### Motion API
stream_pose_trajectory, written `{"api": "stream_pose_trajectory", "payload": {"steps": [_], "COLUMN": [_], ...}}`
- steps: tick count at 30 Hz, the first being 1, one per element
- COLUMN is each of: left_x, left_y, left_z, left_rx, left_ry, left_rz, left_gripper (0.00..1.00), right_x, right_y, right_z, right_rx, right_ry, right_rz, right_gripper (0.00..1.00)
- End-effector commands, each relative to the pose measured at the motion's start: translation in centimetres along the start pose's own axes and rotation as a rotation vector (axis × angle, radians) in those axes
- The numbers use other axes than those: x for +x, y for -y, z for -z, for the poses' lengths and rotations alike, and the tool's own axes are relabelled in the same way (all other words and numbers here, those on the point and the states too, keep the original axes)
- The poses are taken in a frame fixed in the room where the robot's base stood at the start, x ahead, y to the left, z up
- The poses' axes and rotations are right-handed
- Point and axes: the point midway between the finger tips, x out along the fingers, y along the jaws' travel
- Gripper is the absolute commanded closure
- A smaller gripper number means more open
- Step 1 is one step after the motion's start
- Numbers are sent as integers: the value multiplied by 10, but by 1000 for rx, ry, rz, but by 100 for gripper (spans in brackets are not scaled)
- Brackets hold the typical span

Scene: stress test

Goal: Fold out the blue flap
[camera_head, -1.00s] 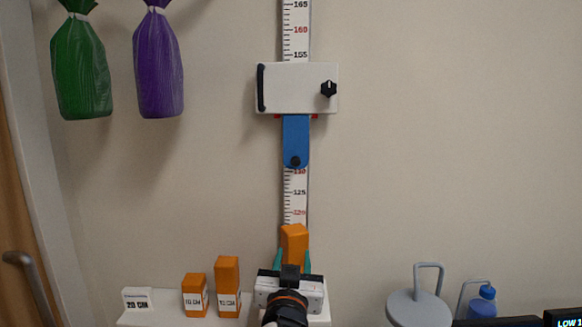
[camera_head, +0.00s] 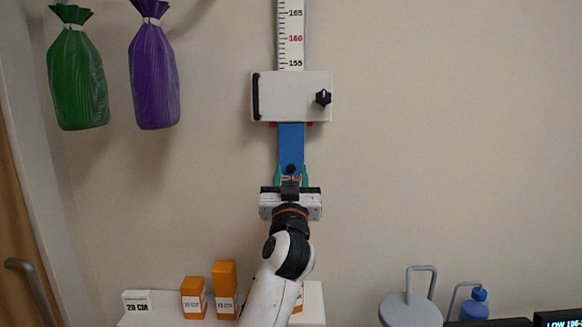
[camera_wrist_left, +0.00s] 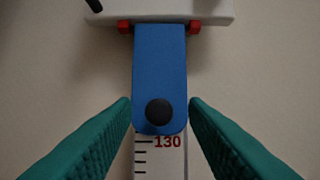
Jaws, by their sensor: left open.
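The blue flap (camera_head: 291,145) hangs down flat along the ruler below a white box on the wall. It has a black round knob near its lower end. In the left wrist view the flap (camera_wrist_left: 160,70) is in the middle, with its knob (camera_wrist_left: 159,111) near the bottom and red hinge blocks at its top corners. My left gripper (camera_head: 291,172) is open at the flap's lower end. In the left wrist view its green fingers (camera_wrist_left: 160,112) stand on either side of the knob, with gaps between; I cannot tell how far they are from the wall.
The white box (camera_head: 292,95) carries a black handle and a black dial. The ruler (camera_head: 290,35) runs up the wall. Green (camera_head: 77,75) and purple (camera_head: 154,70) bags hang at upper left. Orange blocks (camera_head: 224,290) stand on a white shelf below. A grey lidded object (camera_head: 410,308) is at lower right.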

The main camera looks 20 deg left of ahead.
Motion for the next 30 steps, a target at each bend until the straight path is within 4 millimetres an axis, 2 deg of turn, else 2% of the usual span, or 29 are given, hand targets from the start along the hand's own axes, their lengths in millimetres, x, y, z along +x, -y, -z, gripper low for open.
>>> {"api": "stream_pose_trajectory", "payload": {"steps": [4,13,18,21,30], "left_x": [10,12,12,12,14], "left_y": [-1,-1,-1,-1,0], "left_z": [0,1,1,1,0], "left_rx": [2,0,0,0,0], "left_ry": [-1,-1,-1,-1,-14], "left_rz": [-2,-1,-1,-1,-1], "left_gripper": [60,60,88,100,100], "right_x": [-4,-3,-3,-3,-8], "right_y": [0,0,0,0,0], "right_z": [0,0,0,0,0], "right_rx": [-1,-2,-2,-2,-1], "right_ry": [0,0,-1,-1,-1], "right_rz": [0,-1,-1,-1,-1], "right_gripper": [64,64,64,64,64]}}
